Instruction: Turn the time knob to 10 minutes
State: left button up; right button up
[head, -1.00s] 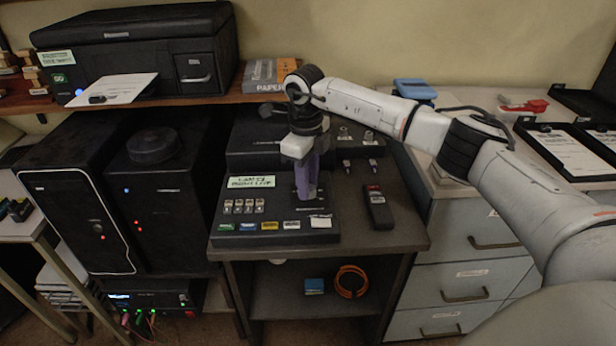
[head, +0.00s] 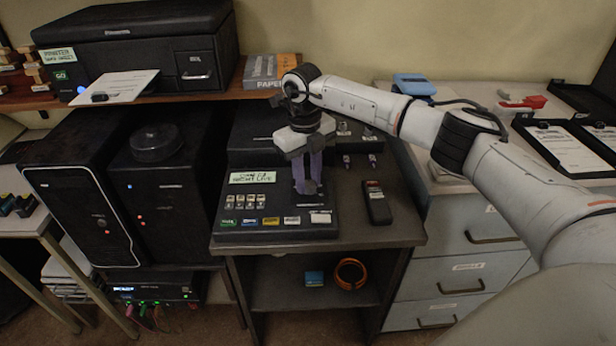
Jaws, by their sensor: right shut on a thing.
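The dispatch console (head: 236,210) is a dark sloped box on the small grey table. It has a pale display (head: 252,177) whose text is too small to read, a group of small switches and a row of coloured labelled buttons. My right gripper (head: 308,188) points down at the console's right part, its purple fingers shut on what appears to be the time knob. The knob is mostly hidden between the fingers, so its setting cannot be read. My left gripper is not in view.
A black handset (head: 376,203) lies right of the console. A second dark unit with small knobs (head: 346,161) stands behind it. A printer (head: 140,50) is on the shelf at left. Grey drawers (head: 462,280) stand at right. An orange cable coil (head: 350,274) lies below.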

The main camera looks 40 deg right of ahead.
jog(key=shift+w+r, duration=0.1)
jog(key=o, duration=1)
jog(key=shift+o, duration=0.2)
notch_tip(320, 180, up, 10)
jog(key=shift+a+r+b, duration=0.15)
jog(key=shift+a+b, duration=0.15)
jog(key=shift+b, duration=0.05)
